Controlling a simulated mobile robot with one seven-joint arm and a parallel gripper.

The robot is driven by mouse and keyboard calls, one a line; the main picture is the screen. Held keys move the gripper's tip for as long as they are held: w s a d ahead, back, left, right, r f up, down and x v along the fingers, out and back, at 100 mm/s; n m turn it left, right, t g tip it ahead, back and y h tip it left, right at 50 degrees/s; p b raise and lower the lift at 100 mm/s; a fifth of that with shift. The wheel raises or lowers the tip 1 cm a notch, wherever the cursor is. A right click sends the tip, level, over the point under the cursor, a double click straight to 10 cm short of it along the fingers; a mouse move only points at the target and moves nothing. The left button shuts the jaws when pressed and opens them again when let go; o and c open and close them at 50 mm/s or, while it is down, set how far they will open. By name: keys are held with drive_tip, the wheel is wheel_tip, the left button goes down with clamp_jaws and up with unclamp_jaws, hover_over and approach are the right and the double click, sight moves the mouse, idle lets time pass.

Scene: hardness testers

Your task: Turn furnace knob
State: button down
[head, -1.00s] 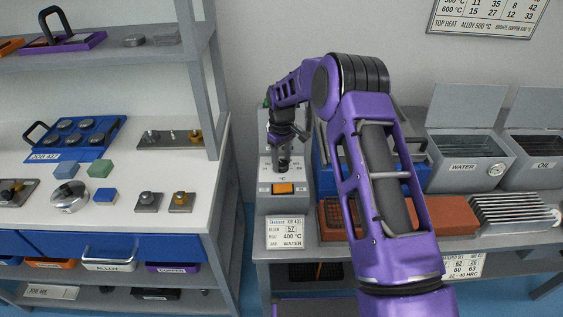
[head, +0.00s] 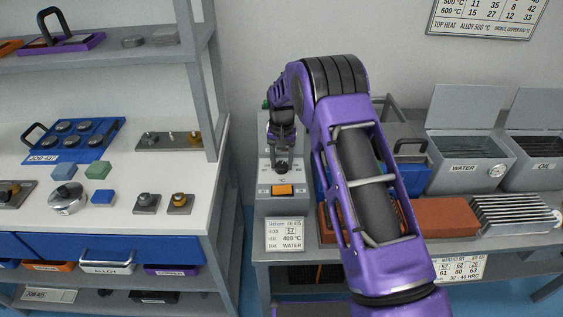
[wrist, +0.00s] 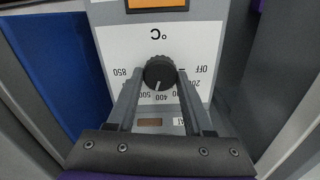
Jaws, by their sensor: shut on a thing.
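The furnace knob (wrist: 160,72) is a round black dial on a white panel (wrist: 200,45) marked OFF, 200, 300, 400, 500 and 850. The panel appears upside down in the wrist view. The knob's white pointer line is toward the 400 mark. My gripper (wrist: 160,78) has one finger on each side of the knob and is shut on it. In the head view the knob (head: 282,167) shows at the fingertips of my gripper (head: 282,155). An orange switch (head: 282,190) is below it. A card (head: 285,236) below reads 400 °C and WATER.
My arm passes over the bench to the right of the furnace panel. A blue container (wrist: 45,60) stands close beside the panel. Red-brown blocks (head: 445,218), a WATER tank (head: 465,165) and an OIL tank (head: 540,165) are to the right. A white workbench (head: 120,215) stands left.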

sight(282, 164)
drive_tip(key=shift+m, duration=1)
drive_tip(key=shift+c, duration=1.5)
unclamp_jaws()
drive_tip(key=shift+r, duration=0.1)
wheel_tip(282, 164, up, 17)
drive_tip(key=p, duration=0.2)
drive_tip(key=shift+r, duration=0.15)
